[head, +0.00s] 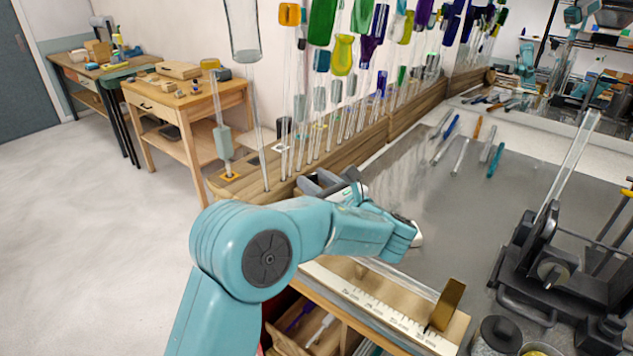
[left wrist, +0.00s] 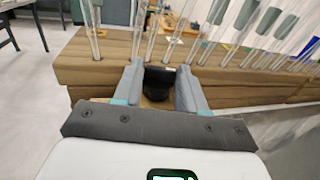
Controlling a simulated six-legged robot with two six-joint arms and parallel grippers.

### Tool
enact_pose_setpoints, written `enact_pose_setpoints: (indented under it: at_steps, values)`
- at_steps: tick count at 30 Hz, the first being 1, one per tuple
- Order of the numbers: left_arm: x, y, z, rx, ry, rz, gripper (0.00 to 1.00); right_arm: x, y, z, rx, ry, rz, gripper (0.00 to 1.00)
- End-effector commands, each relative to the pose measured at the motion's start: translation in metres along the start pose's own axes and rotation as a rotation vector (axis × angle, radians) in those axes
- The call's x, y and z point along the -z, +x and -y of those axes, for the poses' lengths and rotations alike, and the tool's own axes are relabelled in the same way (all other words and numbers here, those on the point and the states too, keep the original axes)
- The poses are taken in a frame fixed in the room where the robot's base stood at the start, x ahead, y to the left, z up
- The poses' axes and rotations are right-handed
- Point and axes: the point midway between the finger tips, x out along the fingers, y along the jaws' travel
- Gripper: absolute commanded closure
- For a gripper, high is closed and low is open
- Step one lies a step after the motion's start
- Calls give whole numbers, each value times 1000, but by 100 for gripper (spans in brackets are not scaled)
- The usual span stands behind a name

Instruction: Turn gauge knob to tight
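In the left wrist view, a black round knob-like part (left wrist: 158,84) sits at the front of the wooden rod rack (left wrist: 90,72). I take it for the gauge knob, but no tight or loose marking is readable. My left gripper (left wrist: 160,90) is open, with one grey finger on each side of the black part and small gaps showing. In the head view my left gripper (head: 328,184) is at the rack's front edge, and my teal arm and wrist hide much of what lies below it. My right gripper is not in view.
Several upright glass rods (head: 300,120) stand in the rack close to my gripper. A marked scale strip (head: 375,305) with a brass block (head: 446,305) lies in front. A black clamp device (head: 548,262) stands at the right. Grey bench surface (head: 440,205) is partly clear.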

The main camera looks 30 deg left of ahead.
Motion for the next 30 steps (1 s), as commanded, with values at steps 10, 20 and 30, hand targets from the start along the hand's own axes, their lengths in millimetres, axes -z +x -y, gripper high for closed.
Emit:
enact_pose_setpoints:
  at_steps: [10,20,30]
  values:
    - [-3,0,2,-72,2,1,90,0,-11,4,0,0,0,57]
    - [-1,1,6,-245,1,0,90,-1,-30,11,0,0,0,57]
    - [0,1,5,-249,1,0,44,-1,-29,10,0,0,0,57]
